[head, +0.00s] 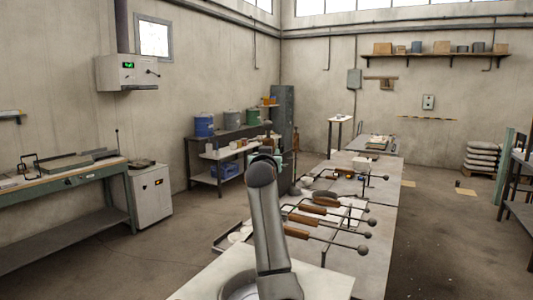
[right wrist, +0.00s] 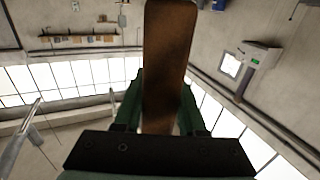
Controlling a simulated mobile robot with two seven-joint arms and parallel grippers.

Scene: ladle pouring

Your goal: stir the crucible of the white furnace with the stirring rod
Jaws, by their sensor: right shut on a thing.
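A pale white-topped block (head: 325,282), which looks like the white furnace, is at the bottom of the head view. A round metal rim (head: 238,287), likely its crucible, is partly cut off by the frame and hidden by my arm. My right gripper (right wrist: 160,105) is shut on a brown wooden handle (right wrist: 168,45), likely the stirring rod's, in the right wrist view. The handle stands between the green fingers; the rod's far end is not visible. In the head view my forearm hides most of this gripper. My left gripper is not in view.
Several tools with wooden handles (head: 297,232) and dark ball ends lie on the long bench (head: 378,245) beyond the furnace. A white cabinet (head: 151,196) stands by a green workbench (head: 120,215) at left. The floor between is clear.

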